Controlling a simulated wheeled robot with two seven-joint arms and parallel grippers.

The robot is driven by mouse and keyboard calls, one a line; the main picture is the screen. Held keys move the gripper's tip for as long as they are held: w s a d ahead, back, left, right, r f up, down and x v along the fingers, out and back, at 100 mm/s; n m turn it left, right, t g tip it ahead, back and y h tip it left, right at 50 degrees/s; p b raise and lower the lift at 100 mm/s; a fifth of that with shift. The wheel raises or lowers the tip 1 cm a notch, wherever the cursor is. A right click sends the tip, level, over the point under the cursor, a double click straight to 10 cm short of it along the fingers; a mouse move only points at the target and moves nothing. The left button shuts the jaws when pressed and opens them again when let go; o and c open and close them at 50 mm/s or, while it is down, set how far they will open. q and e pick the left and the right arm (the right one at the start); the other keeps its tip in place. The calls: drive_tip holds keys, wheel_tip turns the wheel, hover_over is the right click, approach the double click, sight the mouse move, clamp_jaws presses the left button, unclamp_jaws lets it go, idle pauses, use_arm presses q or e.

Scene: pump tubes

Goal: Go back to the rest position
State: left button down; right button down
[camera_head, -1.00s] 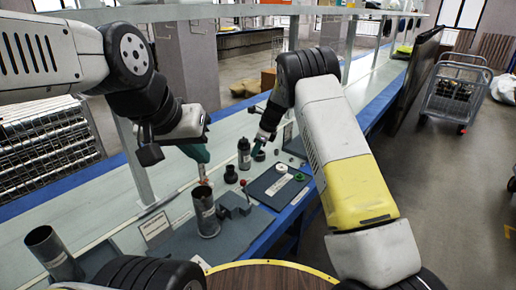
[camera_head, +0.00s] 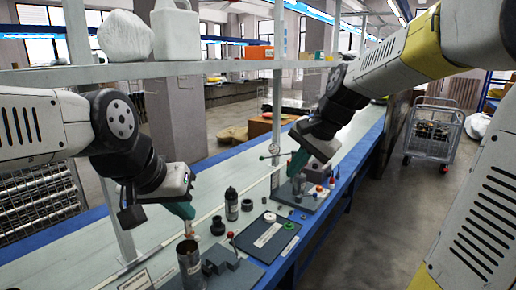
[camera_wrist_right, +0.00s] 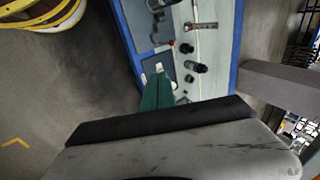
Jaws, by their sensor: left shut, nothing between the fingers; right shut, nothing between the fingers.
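My left gripper (camera_head: 187,219) is at the left of the bench in the head view. Its green fingers point down, shut and empty, above a grey metal cup (camera_head: 190,262). My right gripper (camera_head: 296,164) is further back and to the right, over the far part of the bench near a dark board with small parts (camera_head: 300,196). Its green fingers are shut and empty. In the right wrist view its fingers (camera_wrist_right: 157,93) show together above the bench edge, with nothing between them.
The long bench (camera_head: 160,215) has a blue edge. On it stand a black bottle (camera_head: 231,204), a dark mat (camera_head: 254,242) with a white ring (camera_head: 269,217) and a green ring (camera_head: 289,226). A shelf (camera_head: 230,68) crosses above. A cage cart (camera_head: 432,130) stands on the floor at right.

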drive_tip(key=s+d+n+t+h, duration=0.1)
drive_tip(key=s+n, duration=0.3)
drive_tip(key=s, duration=0.4)
drive_tip(key=s+d+f+n+t+h, duration=0.1)
drive_tip(key=s+d+n, duration=0.2)
drive_tip(key=s, duration=0.6)
drive_tip(key=shift+d+n, duration=0.4)
drive_tip(key=shift+n, duration=0.1)
